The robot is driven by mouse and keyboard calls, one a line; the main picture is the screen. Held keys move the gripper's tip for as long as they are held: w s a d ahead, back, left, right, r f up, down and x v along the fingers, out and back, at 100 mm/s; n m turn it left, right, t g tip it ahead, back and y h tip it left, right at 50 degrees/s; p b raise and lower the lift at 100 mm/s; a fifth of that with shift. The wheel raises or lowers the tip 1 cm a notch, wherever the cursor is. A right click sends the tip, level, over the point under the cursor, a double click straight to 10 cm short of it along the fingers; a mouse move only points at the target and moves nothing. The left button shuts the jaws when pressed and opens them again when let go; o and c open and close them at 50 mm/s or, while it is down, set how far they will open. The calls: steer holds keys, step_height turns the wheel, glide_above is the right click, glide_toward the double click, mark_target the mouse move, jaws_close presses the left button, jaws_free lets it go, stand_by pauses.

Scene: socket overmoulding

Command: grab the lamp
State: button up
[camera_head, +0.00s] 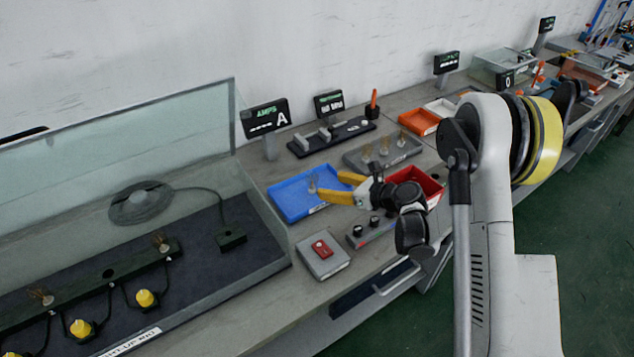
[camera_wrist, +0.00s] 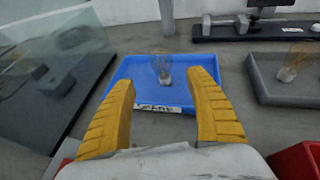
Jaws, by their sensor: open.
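A small lamp with a pale base and a clear, faintly amber top (camera_head: 312,182) stands in the blue tray (camera_head: 283,205) on the bench. In the wrist view the lamp (camera_wrist: 165,73) is upright and lies ahead, between the lines of my two yellow fingers. My gripper (camera_head: 329,186) is open and empty, with its fingertips at the right side of the blue tray, pointing toward the lamp. In the wrist view my gripper (camera_wrist: 163,80) shows a wide gap between the fingers. No contact with the lamp is visible.
A grey tray (camera_head: 352,158) with several similar lamps lies behind, and a red bin (camera_head: 432,185) lies to the right. A glass-walled test rig (camera_head: 262,225) stands at left. A red-button box (camera_head: 323,255) and a knobbed panel (camera_head: 357,236) lie in front.

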mark_target(317, 180)
steer(key=b+x, duration=0.1)
steer(key=x, duration=0.5)
steer(key=b+x, duration=0.1)
steer(key=x, duration=0.2)
steer(key=shift+w+a+r+b, duration=0.1)
steer(key=shift+w+r+b, duration=0.15)
steer(key=shift+w+b, duration=0.1)
steer(key=c, duration=1.2)
